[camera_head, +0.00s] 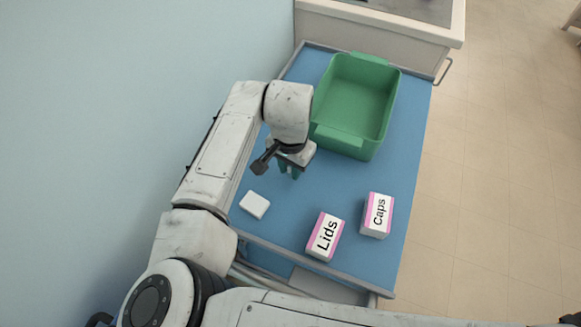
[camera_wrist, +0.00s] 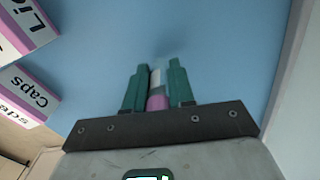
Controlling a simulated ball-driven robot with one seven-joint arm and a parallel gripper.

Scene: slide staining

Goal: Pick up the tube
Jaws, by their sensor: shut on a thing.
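In the wrist view, the tube (camera_wrist: 156,92) is a small piece with a pale, partly clear upper part and a pink-purple end. It sits between the two green fingers of my gripper (camera_wrist: 157,82), which are shut on it. In the head view, my gripper (camera_head: 289,172) is over the blue table top, left of the green bin. The tube is hidden there behind the gripper and cannot be made out. The gripper's exact height above the table is hard to tell.
A green bin (camera_head: 338,140), empty, stands at the back of the blue table (camera_head: 340,185). A white block (camera_head: 255,205) lies left of centre. A Lids box (camera_head: 325,237) and a Caps box (camera_head: 377,215) stand near the front. A wall (camera_head: 130,90) borders the left side.

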